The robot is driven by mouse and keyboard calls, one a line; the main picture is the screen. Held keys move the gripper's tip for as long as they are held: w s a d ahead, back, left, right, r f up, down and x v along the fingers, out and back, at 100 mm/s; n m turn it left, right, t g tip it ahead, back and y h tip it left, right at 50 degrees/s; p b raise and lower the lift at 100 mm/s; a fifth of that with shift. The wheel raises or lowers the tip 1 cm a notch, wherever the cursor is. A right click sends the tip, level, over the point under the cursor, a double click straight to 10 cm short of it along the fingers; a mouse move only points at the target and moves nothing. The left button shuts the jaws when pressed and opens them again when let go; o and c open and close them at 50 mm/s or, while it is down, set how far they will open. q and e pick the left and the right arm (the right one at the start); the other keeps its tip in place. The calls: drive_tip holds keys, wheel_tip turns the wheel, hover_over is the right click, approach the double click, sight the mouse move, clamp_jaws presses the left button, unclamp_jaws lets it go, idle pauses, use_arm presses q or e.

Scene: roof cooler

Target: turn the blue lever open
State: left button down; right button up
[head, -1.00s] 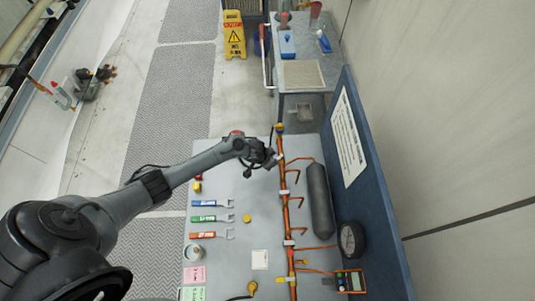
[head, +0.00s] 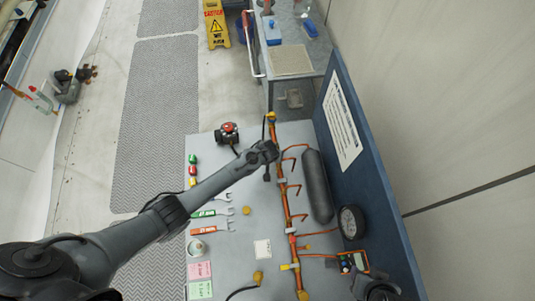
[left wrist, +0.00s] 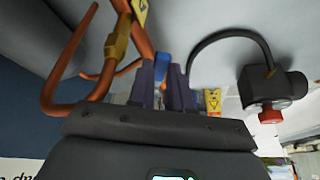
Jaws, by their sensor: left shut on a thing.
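A blue piece (left wrist: 162,66), which looks like the blue lever, shows between my left gripper's fingers in the left wrist view. My left gripper (left wrist: 164,82) is shut on it, with a purple finger on each side. In the head view my left gripper (head: 270,163) is at the upper part of the copper pipe (head: 281,185), and the lever is hidden there by the gripper and wrist. How far the lever is turned cannot be told.
A black valve with a red knob (head: 228,130) stands left of the gripper. A dark cylinder (head: 317,187) and a round gauge (head: 351,221) lie right of the pipe. Wrenches (head: 210,213) lie under or near my left arm. A blue panel (head: 375,175) borders the right side.

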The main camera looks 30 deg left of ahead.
use_arm(q)
drive_tip(key=c, duration=1)
unclamp_jaws()
drive_tip(key=shift+c, duration=0.2)
drive_tip(key=p+v, duration=0.1)
drive_tip(key=v, duration=0.9)
drive_tip(key=shift+r, duration=0.4)
